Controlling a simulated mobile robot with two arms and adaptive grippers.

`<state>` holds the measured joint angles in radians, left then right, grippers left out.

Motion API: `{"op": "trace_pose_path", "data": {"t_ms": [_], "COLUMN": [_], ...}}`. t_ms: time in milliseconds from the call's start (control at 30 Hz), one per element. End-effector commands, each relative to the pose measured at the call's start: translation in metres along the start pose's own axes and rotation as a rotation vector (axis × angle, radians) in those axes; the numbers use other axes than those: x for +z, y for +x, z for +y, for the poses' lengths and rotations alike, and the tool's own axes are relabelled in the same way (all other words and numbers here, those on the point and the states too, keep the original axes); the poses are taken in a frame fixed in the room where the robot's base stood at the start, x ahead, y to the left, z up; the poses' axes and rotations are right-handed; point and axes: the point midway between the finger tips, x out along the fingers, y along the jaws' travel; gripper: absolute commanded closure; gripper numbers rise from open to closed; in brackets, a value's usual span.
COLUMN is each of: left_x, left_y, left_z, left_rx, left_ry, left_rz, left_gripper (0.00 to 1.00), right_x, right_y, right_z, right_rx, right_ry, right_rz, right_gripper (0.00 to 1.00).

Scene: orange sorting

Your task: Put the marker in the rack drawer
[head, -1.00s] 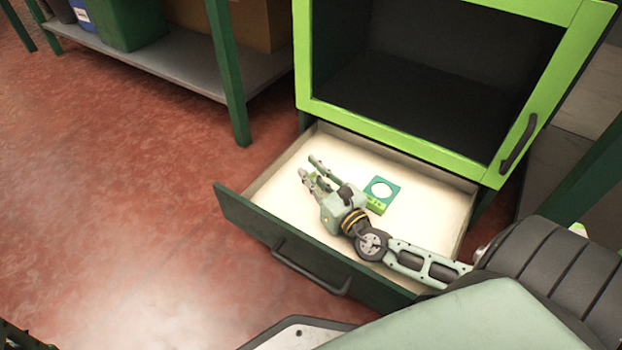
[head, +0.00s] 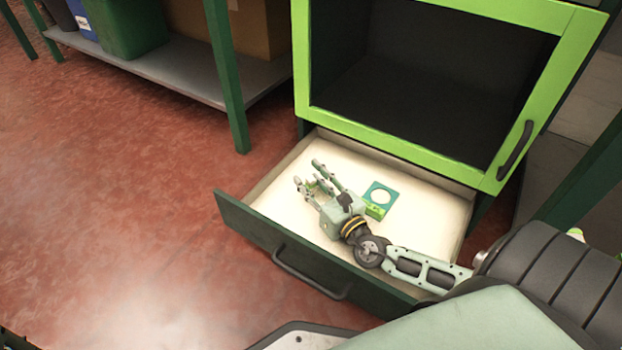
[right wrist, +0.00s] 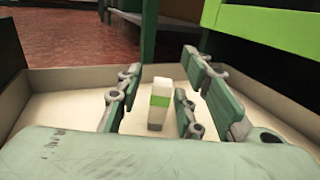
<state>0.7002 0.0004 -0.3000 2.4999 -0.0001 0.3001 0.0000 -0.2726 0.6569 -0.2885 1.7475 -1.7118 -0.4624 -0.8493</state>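The pulled-out rack drawer (head: 426,207) has a pale inside and a dark front with a bar handle. My right gripper (head: 307,172) is low inside it, towards its left part, with its fingers spread apart. In the right wrist view, the marker (right wrist: 158,103), white with a green band, shows between the open fingers (right wrist: 160,66), with visible gaps on both sides. It looks to be inside the drawer; whether it touches the floor is unclear. In the head view the fingers mostly hide it. My left gripper is not in view.
The open, green-framed rack compartment (head: 400,133) is above. A shelf with bins (head: 190,78) stands at the back left.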

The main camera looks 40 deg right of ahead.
Motion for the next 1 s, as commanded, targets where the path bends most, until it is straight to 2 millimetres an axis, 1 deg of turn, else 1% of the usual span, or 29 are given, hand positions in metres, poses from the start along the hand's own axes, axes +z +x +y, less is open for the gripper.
{"op": "trace_pose_path", "data": {"t_ms": [33,233,367,400,500,700,833,1000], "left_x": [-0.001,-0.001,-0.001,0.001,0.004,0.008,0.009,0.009], "left_y": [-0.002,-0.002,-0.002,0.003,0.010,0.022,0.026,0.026], "left_z": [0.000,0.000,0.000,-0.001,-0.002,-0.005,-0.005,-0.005], "left_rx": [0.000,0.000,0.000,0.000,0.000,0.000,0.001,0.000], "left_ry": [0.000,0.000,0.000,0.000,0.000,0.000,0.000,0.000], "left_rz": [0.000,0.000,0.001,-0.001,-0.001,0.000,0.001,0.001], "left_gripper": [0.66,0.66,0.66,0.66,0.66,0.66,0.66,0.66], "right_x": [-0.015,-0.014,-0.002,-0.003,0.000,0.004,0.005,0.005], "right_y": [-0.005,-0.005,-0.006,-0.015,-0.034,-0.066,-0.075,-0.078], "right_z": [0.004,0.004,0.004,0.004,0.003,0.002,0.002,0.002], "right_rx": [0.006,0.007,0.007,0.007,0.008,0.005,0.005,0.003], "right_ry": [0.006,0.007,0.010,0.004,0.003,0.001,0.001,0.003], "right_rz": [0.028,0.029,0.029,0.035,0.033,0.025,0.019,0.014], "right_gripper": [0.66,0.66,0.66,0.66,0.66,0.66,0.66,0.66]}}
